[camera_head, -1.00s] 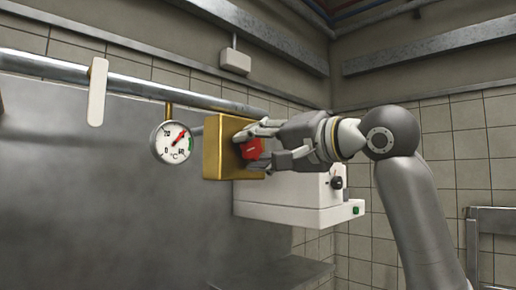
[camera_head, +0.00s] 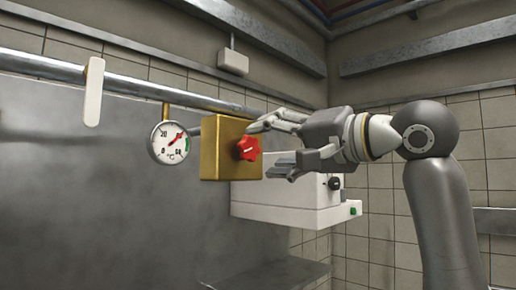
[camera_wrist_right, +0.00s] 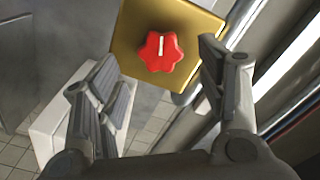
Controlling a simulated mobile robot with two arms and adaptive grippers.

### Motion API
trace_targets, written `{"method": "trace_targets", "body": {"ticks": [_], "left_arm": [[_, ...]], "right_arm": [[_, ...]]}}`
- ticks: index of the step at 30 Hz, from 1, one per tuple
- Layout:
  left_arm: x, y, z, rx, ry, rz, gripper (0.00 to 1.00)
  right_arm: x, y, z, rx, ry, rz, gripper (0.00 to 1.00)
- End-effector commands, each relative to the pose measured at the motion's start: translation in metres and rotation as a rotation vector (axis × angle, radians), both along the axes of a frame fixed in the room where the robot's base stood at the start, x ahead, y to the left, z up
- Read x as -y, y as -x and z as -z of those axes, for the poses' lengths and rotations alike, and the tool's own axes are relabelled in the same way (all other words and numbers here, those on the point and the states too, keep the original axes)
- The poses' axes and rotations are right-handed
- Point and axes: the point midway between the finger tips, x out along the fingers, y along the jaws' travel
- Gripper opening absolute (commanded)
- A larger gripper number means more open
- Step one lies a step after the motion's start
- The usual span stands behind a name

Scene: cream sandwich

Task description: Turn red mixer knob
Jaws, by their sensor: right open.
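The red mixer knob (camera_head: 247,148) is a lobed red knob with a white mark, on the right face of a brass box (camera_head: 217,153). In the right wrist view the knob (camera_wrist_right: 160,50) faces me, its white mark nearly upright, with the brass box (camera_wrist_right: 130,33) behind it. My right gripper (camera_head: 262,145) is open and empty, just to the right of the knob and apart from it. In the right wrist view its two fingers (camera_wrist_right: 160,85) are spread wide, the knob lying beyond and between them. My left gripper is not in view.
A round temperature gauge (camera_head: 170,142) hangs left of the box below a metal pipe (camera_head: 130,87). A white appliance (camera_head: 290,195) with a black knob stands behind and below my right gripper. A white lever (camera_head: 93,92) hangs at the left.

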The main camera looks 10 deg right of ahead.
Motion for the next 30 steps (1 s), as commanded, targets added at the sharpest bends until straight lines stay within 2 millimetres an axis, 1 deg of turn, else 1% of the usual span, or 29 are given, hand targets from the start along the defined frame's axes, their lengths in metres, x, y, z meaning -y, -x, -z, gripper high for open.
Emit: {"method": "trace_targets", "body": {"ticks": [1,6,9,12,17,30], "left_arm": [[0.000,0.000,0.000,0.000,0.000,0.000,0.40],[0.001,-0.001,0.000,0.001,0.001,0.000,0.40],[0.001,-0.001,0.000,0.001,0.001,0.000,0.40],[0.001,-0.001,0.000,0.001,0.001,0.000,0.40],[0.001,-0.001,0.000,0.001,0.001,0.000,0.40],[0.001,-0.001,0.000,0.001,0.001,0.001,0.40]], "right_arm": [[0.008,0.010,-0.001,0.004,0.000,0.004,0.65],[0.027,0.039,-0.001,0.003,0.000,0.003,0.65],[0.034,0.051,-0.001,0.003,0.000,0.002,0.65],[0.040,0.059,-0.001,0.003,-0.001,0.002,0.65],[0.043,0.064,0.000,0.000,0.000,0.001,0.65],[0.042,0.063,0.000,0.000,0.000,0.001,0.65]]}}
